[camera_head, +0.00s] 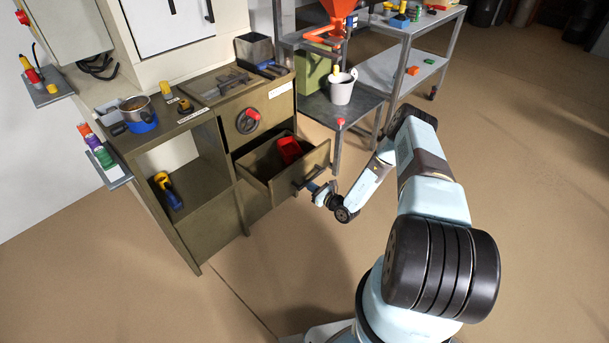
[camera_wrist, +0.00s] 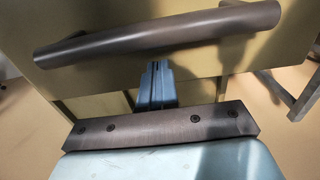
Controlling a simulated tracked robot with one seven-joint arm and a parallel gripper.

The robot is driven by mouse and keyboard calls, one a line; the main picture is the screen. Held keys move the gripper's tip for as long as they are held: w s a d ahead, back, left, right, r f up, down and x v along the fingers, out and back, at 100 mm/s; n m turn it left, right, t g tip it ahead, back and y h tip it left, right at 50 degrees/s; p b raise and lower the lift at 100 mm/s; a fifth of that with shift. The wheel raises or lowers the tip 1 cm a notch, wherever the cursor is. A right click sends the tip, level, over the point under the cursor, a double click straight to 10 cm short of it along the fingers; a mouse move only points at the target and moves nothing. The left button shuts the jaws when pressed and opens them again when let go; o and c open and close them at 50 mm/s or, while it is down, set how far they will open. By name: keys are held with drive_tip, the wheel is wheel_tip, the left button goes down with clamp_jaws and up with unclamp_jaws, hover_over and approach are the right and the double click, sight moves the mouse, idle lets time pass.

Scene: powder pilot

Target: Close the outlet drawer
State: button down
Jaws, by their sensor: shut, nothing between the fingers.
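The outlet drawer (camera_head: 300,177) is pulled partly out of the olive cabinet, below the handwheel. A red object (camera_head: 289,150) lies inside it. Its dark bar handle (camera_head: 308,179) is on the front panel and shows large across the top of the wrist view (camera_wrist: 160,38). My gripper (camera_head: 312,187) is at the drawer front, close to the handle. In the wrist view my gripper's fingers (camera_wrist: 155,68) are together and empty, with the tips just below the handle bar, near the front panel. I cannot tell whether they touch it.
The cabinet (camera_head: 215,215) has an open bay on the left holding a yellow-and-blue tool (camera_head: 167,190). A pot (camera_head: 138,112) stands on top. A metal table (camera_head: 340,112) with a white bucket (camera_head: 341,88) stands right of the drawer. The floor in front is clear.

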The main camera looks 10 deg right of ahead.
sight(274, 162)
drive_tip(key=shift+x, duration=0.8)
drive_tip(key=shift+x, duration=9.05)
drive_tip(key=shift+w, duration=0.1)
drive_tip(key=shift+x, duration=1.35)
drive_tip(key=shift+v, duration=4.35)
